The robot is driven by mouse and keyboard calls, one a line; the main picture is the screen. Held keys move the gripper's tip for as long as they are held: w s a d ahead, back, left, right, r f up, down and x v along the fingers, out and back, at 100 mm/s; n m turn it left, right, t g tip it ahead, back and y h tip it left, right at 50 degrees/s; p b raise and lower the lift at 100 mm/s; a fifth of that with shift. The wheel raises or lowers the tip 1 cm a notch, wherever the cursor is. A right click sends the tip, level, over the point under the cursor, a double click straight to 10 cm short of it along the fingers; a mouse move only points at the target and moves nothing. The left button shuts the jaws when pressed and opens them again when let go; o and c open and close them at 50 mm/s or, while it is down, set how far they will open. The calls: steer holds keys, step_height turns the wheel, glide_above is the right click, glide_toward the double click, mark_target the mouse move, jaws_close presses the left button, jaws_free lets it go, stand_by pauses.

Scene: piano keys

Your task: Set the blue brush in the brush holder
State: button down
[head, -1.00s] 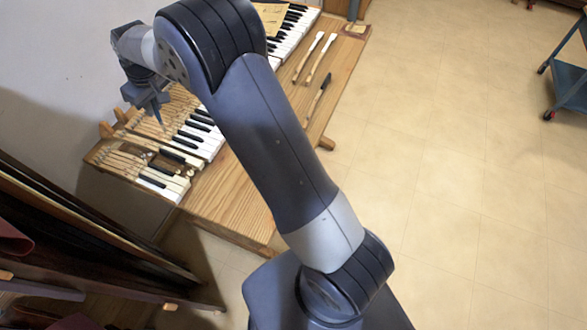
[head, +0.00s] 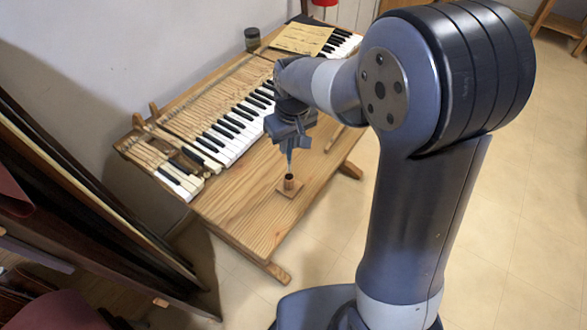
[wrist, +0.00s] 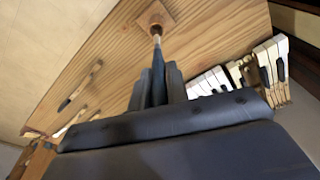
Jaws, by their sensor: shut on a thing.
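My gripper (head: 289,146) points down over the front part of the wooden table, shut on the blue brush (head: 290,159). The brush hangs roughly upright, its lower end at the brush holder. In the wrist view my gripper (wrist: 155,83) is shut around the brush (wrist: 157,50), whose pale end overlaps the near edge of the holder (wrist: 154,17). I cannot tell whether that end is inside the cup or just above it.
The wooden table (head: 240,209) has bare room around the holder. Piano keys (head: 233,134) lie behind it. Other brushes lie on the table, one with a dark tip (wrist: 80,85). A dark jar (head: 252,39) and a paper sheet (head: 301,39) are at the back.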

mark_target(289, 159)
step_height(289, 159, down, 7)
steer(key=shift+r, duration=0.15)
stand_by(0.4)
steer(key=shift+f, duration=0.25)
steer(key=c, duration=1.4)
jaws_free()
steer(key=shift+r, duration=0.1)
steer(key=shift+o, duration=0.2)
steer(key=r, duration=0.4)
steer(key=s+r, duration=0.1)
steer(key=r, duration=0.3)
steer(key=d+r, duration=0.1)
steer(key=r, duration=0.3)
steer(key=shift+s+r, duration=0.1)
steer(key=shift+s, duration=0.15)
